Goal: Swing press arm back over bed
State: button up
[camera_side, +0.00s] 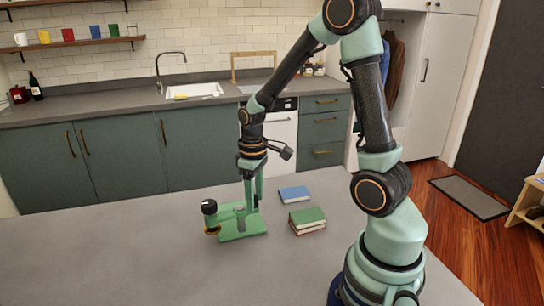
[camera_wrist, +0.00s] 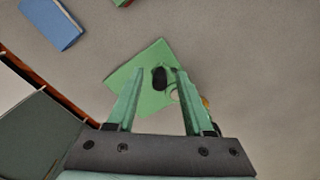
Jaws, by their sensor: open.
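A small green press stands on the grey table. Its flat green bed (camera_side: 243,235) lies on the tabletop, and the bed also shows in the wrist view (camera_wrist: 135,72). The press arm, with a black knob (camera_side: 209,207) on top, is at the left end of the press, off to the side of the bed. A brassy part shows low beneath the knob. A dark upright piece (camera_wrist: 159,78) shows between my fingers in the wrist view. My gripper (camera_side: 253,205) points down over the press, open. Whether a finger touches the press I cannot tell. My right finger hides part of the press in the wrist view.
A green book (camera_side: 308,214) lies on another book right of the press, with a blue book (camera_side: 294,194) behind them. The table left of the press is clear. Kitchen counters and a sink (camera_side: 193,91) stand beyond the table.

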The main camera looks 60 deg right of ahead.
jog(key=shift+c, duration=0.4)
grip_shut()
dwell(0.9)
